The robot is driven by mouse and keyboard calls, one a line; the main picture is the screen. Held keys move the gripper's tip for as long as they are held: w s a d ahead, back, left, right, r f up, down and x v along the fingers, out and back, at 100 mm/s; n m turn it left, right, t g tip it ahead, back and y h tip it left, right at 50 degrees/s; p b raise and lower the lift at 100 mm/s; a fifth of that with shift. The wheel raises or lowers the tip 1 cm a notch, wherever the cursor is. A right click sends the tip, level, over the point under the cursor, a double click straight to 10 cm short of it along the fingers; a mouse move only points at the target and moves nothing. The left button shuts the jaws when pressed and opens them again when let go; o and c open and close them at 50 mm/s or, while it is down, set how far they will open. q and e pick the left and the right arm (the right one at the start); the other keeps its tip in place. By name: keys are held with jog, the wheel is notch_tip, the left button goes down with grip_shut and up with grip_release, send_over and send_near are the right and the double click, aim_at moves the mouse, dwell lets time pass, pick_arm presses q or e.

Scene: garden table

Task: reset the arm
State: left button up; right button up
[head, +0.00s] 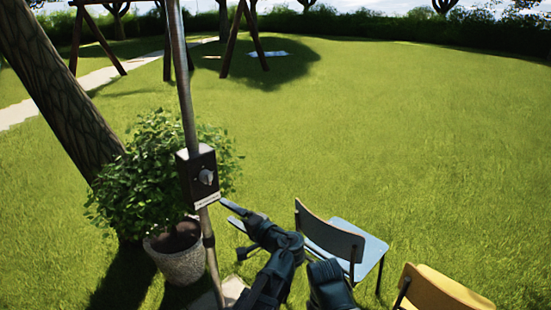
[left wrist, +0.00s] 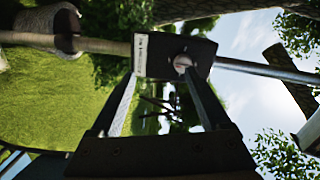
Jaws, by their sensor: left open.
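My left gripper (head: 233,214) is open and empty, just right of and below a dark box on a pole. The dark box (head: 185,175) carries a round grey knob (head: 206,177) and a white label (head: 207,200) under it. In the left wrist view, turned sideways, the two fingers of my left gripper (left wrist: 163,77) stand apart in front of the box (left wrist: 203,52). One fingertip overlaps the edge of the knob (left wrist: 182,63) there; I cannot tell whether it touches.
The metal pole (head: 186,90) stands beside a potted bush (head: 140,175) and a leaning tree trunk (head: 50,85). A blue-grey chair (head: 330,236) and a yellow chair (head: 440,290) stand to the lower right. Open lawn (head: 400,130) lies beyond.

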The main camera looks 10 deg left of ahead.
pick_arm(q)
jog(key=s+f+n+g+h, duration=0.2)
jog(key=s+f+g+h, duration=0.25)
jog(key=f, duration=0.45)
jog(key=s+f+n+g+h, duration=0.25)
jog(key=s+f+h, duration=0.3)
jog(key=f, duration=0.35)
jog(key=s+d+f+m+g+h, duration=0.1)
jog(key=s+d, duration=0.3)
jog(key=d, duration=0.4)
jog(key=s+d+f+m+g+h, duration=0.1)
jog(key=s+d+m, duration=0.2)
jog(key=s+d, duration=0.2)
jog(key=d, duration=0.3)
jog(key=shift+s+g+h, duration=0.15)
jog(key=shift+g+h, duration=0.25)
jog(key=shift+d, duration=0.1)
